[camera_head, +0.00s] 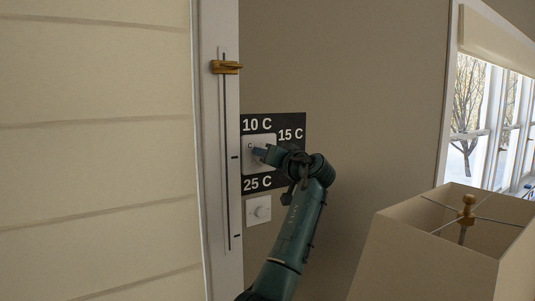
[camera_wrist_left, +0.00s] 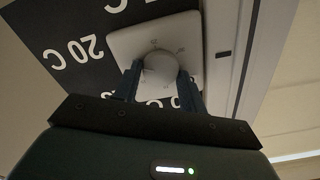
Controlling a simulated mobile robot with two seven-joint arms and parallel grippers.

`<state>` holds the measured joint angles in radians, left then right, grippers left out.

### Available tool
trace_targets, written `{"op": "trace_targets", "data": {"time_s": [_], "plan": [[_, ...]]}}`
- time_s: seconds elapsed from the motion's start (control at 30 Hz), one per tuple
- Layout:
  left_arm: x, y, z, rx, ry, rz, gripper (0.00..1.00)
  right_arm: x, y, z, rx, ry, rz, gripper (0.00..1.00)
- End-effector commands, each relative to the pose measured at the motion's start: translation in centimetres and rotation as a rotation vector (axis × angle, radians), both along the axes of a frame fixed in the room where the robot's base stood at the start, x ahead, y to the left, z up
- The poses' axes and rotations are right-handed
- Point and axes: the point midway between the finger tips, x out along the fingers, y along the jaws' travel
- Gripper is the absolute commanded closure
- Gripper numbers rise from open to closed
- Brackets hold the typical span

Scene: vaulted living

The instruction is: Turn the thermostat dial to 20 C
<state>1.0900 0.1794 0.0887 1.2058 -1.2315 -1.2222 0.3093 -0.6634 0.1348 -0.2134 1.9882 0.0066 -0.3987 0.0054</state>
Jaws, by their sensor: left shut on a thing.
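The thermostat is a white plate (camera_head: 266,138) on a black panel (camera_head: 292,119) on the wall. In the head view the panel shows 10 C, 15 C and 25 C, and my arm covers its right part. The left wrist view shows the 20 C label (camera_wrist_left: 74,55) on the panel. The round pale dial (camera_wrist_left: 160,68) stands out from the plate (camera_wrist_left: 124,42). My left gripper (camera_head: 257,152) is at the plate, and its two fingers (camera_wrist_left: 160,82) are shut on the dial's sides. I cannot make out where the dial points. My right gripper is not in view.
A white plate with a small round knob (camera_head: 259,210) is just below the panel. A brass slider (camera_head: 226,67) sits on a vertical track on the white trim at left. A lampshade (camera_head: 420,255) stands at the lower right, with a window (camera_head: 470,110) behind it.

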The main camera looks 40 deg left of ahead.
Motion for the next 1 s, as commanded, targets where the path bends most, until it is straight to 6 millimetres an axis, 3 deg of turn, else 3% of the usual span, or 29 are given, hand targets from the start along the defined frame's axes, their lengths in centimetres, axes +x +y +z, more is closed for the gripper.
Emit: {"op": "trace_targets", "data": {"time_s": [0.67, 0.7, 0.9, 1.0], "plan": [[0.02, -0.02, -0.01, 0.016, 0.054, 0.000, 0.82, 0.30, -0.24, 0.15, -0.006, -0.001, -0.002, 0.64], [0.02, -0.03, -0.01, 0.016, 0.054, 0.000, 0.56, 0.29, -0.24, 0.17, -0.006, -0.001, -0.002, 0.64], [0.02, -0.02, -0.01, 0.016, 0.053, 0.000, 0.39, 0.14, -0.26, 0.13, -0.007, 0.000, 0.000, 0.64], [0.03, -0.02, 0.00, 0.016, 0.053, 0.000, 0.38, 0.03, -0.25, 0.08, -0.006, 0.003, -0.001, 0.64]]}}
